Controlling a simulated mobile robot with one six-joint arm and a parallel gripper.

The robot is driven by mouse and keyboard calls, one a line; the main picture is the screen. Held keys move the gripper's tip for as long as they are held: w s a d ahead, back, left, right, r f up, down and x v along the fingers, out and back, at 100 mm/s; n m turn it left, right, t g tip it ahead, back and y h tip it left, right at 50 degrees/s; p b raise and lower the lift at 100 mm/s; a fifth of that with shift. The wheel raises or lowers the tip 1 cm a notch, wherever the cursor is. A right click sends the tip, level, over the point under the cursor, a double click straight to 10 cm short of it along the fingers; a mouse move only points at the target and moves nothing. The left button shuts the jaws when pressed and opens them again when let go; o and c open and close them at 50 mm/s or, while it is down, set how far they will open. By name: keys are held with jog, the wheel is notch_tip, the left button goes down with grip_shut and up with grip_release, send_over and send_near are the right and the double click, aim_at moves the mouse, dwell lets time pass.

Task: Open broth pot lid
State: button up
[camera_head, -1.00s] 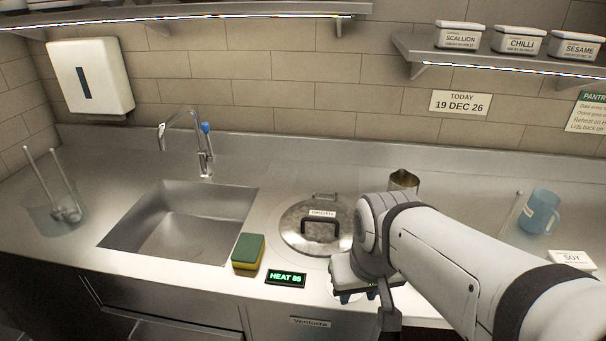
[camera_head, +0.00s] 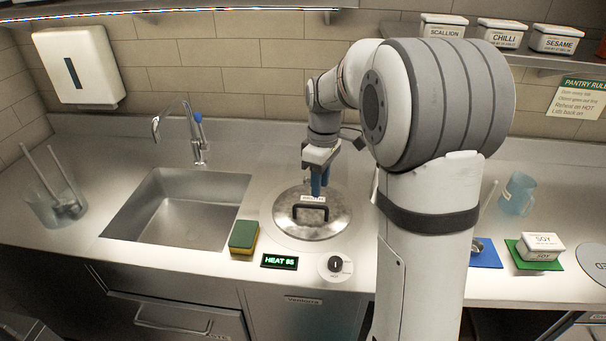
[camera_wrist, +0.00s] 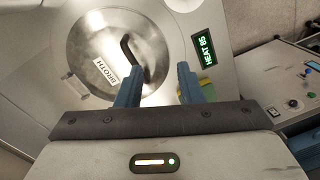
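The broth pot lid (camera_head: 335,222) is a round steel disc with a black arched handle (camera_head: 310,209) and a white BROTH label. It lies flat over its well in the counter, and it also shows in the wrist view (camera_wrist: 88,48). My gripper (camera_head: 320,188) is above the far side of the lid, pointing down. In the wrist view its two blue fingers are apart with nothing between them, so it is open (camera_wrist: 157,85). The handle (camera_wrist: 131,60) shows beyond the fingertips, nearer the left finger. The gap between fingers and lid is hard to judge.
A HEAT 85 display (camera_head: 280,261) and a knob (camera_head: 335,266) sit in front of the lid. A green-yellow sponge (camera_head: 243,237) and a sink (camera_head: 178,210) are to the left. My arm hides much of the counter to the right.

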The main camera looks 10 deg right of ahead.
jog(key=w+f+n+g+p, duration=0.1)
jog(key=w+f+n+p, duration=0.2)
jog(key=w, duration=0.4)
jog(key=shift+n, duration=0.5)
jog(key=f, duration=0.5)
jog(key=s+f, duration=0.1)
jog(key=f, duration=0.2)
jog(key=shift+r, duration=0.1)
grip_shut()
